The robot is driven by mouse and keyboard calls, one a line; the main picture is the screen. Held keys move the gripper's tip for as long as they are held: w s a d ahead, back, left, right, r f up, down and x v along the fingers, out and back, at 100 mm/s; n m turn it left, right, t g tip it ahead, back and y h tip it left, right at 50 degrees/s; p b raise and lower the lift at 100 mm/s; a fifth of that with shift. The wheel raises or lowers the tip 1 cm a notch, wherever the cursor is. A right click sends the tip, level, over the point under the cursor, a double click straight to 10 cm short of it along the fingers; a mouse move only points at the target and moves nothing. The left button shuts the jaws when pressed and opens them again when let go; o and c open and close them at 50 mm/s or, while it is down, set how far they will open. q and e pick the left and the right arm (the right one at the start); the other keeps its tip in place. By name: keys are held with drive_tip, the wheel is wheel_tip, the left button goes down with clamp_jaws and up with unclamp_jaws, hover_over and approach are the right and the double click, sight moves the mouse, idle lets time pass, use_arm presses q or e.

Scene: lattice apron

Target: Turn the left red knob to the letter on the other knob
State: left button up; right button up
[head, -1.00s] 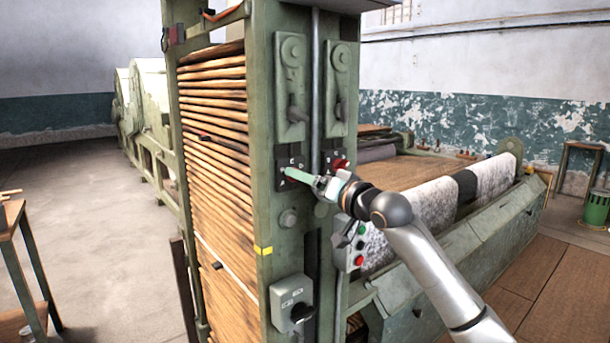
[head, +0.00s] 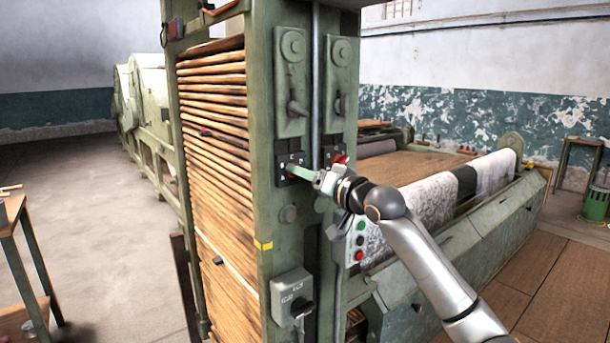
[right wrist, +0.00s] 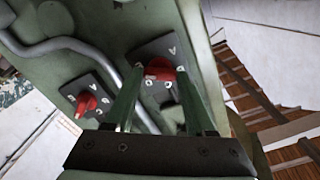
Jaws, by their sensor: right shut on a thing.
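The left red knob (right wrist: 158,72) sits on a dark lettered plate (head: 282,160) on the green machine post. My right gripper (right wrist: 161,74) has its two green fingers on either side of this knob and is shut on it. White letters ring both knobs. A V stands by each knob in the wrist view, but the other letters and the pointer's letter are too small to read surely. My left gripper is out of view.
Two grey levers (head: 297,108) hang above the plates, with a grey pipe (head: 315,80) between them. A button box (head: 359,242) and a grey switch box (head: 291,295) sit below. A speckled cloth (head: 420,208) lies over the machine at right.

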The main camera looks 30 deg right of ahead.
clamp_jaws()
drive_tip(key=shift+n+p, duration=4.9)
drive_tip(key=shift+n, duration=1)
drive_tip(key=o, duration=1)
unclamp_jaws()
